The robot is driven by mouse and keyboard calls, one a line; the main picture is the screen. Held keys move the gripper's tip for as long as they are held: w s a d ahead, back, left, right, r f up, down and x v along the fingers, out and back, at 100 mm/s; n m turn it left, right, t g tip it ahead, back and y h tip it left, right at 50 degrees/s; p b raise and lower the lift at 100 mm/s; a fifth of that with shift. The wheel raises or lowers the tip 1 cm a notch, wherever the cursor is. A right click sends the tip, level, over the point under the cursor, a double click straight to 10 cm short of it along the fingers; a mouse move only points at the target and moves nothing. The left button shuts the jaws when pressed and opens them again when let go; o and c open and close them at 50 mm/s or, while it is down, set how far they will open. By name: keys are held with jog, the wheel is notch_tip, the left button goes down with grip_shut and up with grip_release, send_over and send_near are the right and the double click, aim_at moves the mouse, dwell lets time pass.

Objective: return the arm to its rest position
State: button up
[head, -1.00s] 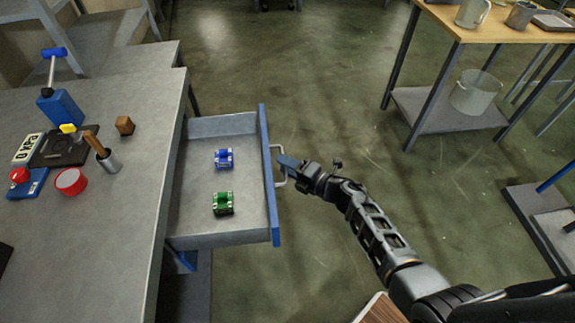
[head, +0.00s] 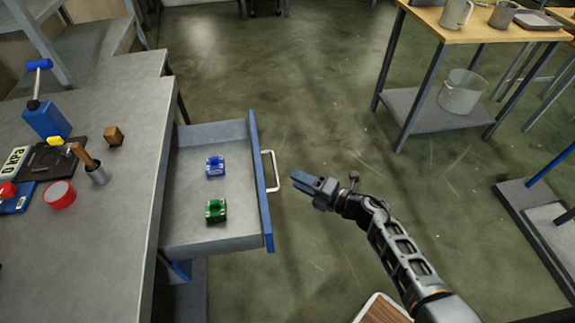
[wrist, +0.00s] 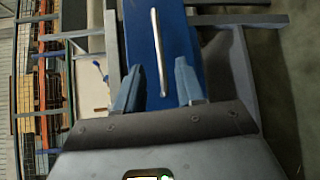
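My gripper (head: 303,181) is in the air to the right of the open drawer (head: 225,240), clear of its metal handle (head: 271,171). In the wrist view my two blue-grey fingers (wrist: 158,85) are apart with nothing between them. The blue drawer front and its handle (wrist: 158,50) show beyond the fingertips. My arm reaches in from the lower right of the head view.
The drawer holds a blue part (head: 215,166) and a green part (head: 215,210). The grey bench (head: 90,240) with small tools is on the left. A wooden-topped table (head: 480,30) stands at the upper right. Open floor lies between.

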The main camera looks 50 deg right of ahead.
jog(key=s+a+r+m, duration=0.5)
jog(key=s+r+m, duration=0.2)
jog(key=s, duration=0.3)
jog(key=s+a+r+m+g+h, duration=0.1)
jog(key=s+a+r+m, duration=0.4)
jog(key=s+r, duration=0.5)
jog(key=s+a+r+m+h, duration=0.1)
jog(key=s+a+r+m, duration=0.5)
jog(key=s+r+m, duration=0.2)
jog(key=s+m, duration=0.1)
jog(key=s, duration=0.1)
jog(key=shift+s+r, duration=0.2)
jog(key=shift+s, duration=0.15)
